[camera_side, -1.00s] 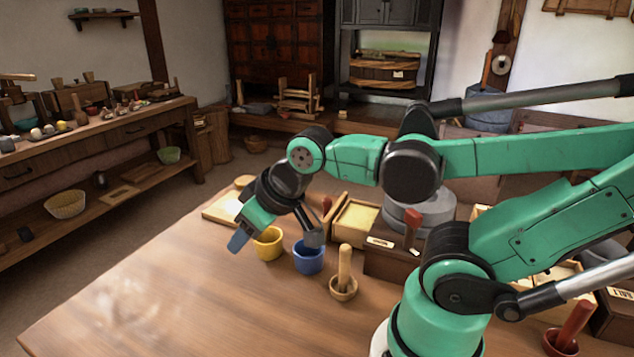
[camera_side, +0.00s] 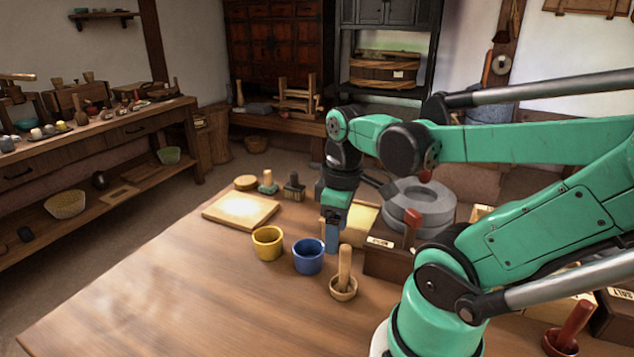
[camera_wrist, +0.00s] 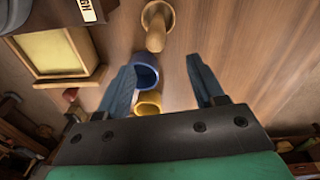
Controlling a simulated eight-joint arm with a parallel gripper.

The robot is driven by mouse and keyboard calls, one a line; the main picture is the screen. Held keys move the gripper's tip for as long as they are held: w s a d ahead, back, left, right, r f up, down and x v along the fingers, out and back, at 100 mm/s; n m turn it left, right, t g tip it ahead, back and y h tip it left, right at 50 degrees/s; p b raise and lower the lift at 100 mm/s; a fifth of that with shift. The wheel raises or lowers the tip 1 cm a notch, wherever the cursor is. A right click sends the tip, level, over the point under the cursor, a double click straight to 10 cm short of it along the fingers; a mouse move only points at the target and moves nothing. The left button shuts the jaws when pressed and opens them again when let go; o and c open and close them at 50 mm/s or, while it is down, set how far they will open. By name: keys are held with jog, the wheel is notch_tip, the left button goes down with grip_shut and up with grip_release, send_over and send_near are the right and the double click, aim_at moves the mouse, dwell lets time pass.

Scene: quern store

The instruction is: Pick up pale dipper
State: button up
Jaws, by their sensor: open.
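The pale dipper (camera_side: 344,280), a light wooden cup with an upright handle, stands on the table right of the blue cup. In the wrist view the pale dipper (camera_wrist: 155,24) is at the top, beyond my fingertips and roughly in line with the gap between them. My gripper (camera_side: 333,238) points down just behind and slightly left of the dipper's handle top, apart from it as far as I can tell. In the wrist view my gripper (camera_wrist: 161,64) is open, with nothing between its fingers. One finger is hidden in the side view.
A blue cup (camera_side: 308,257) and a yellow cup (camera_side: 267,243) stand left of the dipper. A wooden box (camera_side: 385,262), grey quern stones (camera_side: 425,205) and a red-handled tool (camera_side: 411,225) are at the right. A pale board (camera_side: 241,209) lies behind. The front table is clear.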

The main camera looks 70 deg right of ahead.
aim_at(346, 246)
jog(key=shift+s+d+f+g, duration=0.1)
jog(key=shift+s+d+g, duration=0.1)
jog(key=shift+s, duration=0.15)
jog(key=shift+s+d+f+g, duration=0.1)
jog(key=shift+s+g, duration=0.1)
jog(key=shift+s, duration=0.15)
jog(key=shift+f, duration=2.6)
grip_shut()
